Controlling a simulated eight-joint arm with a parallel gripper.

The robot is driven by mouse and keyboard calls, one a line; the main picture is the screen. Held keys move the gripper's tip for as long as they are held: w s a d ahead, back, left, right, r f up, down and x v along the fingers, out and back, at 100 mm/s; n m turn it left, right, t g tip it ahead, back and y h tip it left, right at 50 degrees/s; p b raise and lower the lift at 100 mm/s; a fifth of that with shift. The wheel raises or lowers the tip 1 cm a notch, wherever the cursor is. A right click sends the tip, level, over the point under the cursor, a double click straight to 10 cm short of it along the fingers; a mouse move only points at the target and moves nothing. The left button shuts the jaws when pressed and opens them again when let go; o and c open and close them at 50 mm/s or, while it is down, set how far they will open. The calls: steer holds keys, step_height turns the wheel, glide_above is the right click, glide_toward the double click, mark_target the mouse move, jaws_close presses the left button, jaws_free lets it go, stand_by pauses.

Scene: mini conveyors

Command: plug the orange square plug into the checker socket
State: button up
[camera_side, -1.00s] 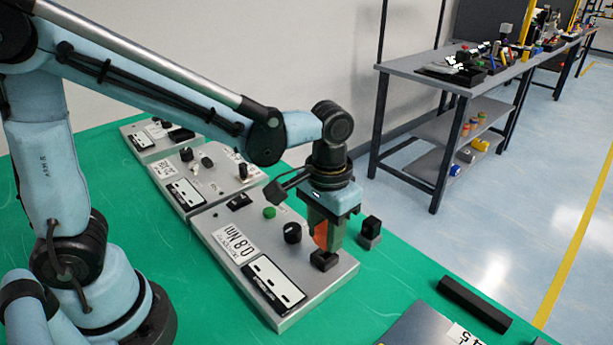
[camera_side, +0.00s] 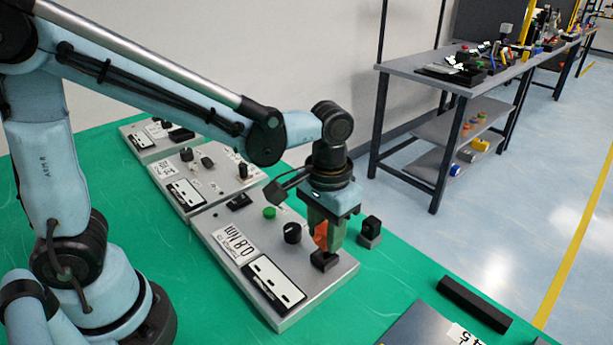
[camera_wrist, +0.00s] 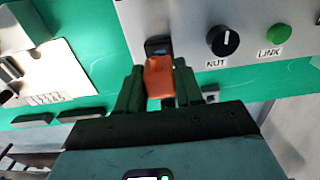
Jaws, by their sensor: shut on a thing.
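The orange plug (camera_side: 320,235) is between the jaws of my gripper (camera_side: 327,245), which is shut on it and points down. It also shows in the wrist view (camera_wrist: 158,78), between the two dark fingers. A black socket (camera_side: 324,261) stands at the right end of the nearest grey panel (camera_side: 215,245), directly below the fingertips. In the wrist view the socket (camera_wrist: 158,47) sits just beyond the plug's tip, and the two appear to touch or nearly touch. The plug's lower end is hidden, so I cannot tell whether it is inside.
The panel carries a black knob (camera_side: 292,233), a green button (camera_side: 269,212) and a white label plate (camera_side: 273,283). A small dark block (camera_side: 370,232) stands on the green table right of the gripper. A black bar (camera_side: 474,304) and a dark box (camera_side: 425,327) lie at front right.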

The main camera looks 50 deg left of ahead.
mark_target(321, 225)
steer(key=shift+f, duration=1.35)
steer(key=o, duration=1.1)
step_height(321, 225, up, 12)
steer(key=shift+r, duration=0.1)
stand_by(0.4)
steer(key=shift+s+a, duration=0.15)
steer(key=shift+a, duration=0.35)
steer(key=shift+s+a+f+t, duration=0.6)
steer(key=shift+a+t, duration=0.6)
steer(key=shift+a, duration=0.45)
steer(key=shift+s+a+f+t, duration=0.65)
steer(key=shift+a+t, duration=0.55)
steer(key=shift+a, duration=0.5)
steer(key=shift+s+a+f+t, duration=0.6)
steer(key=shift+a+t, duration=0.6)
steer(key=shift+a, duration=0.45)
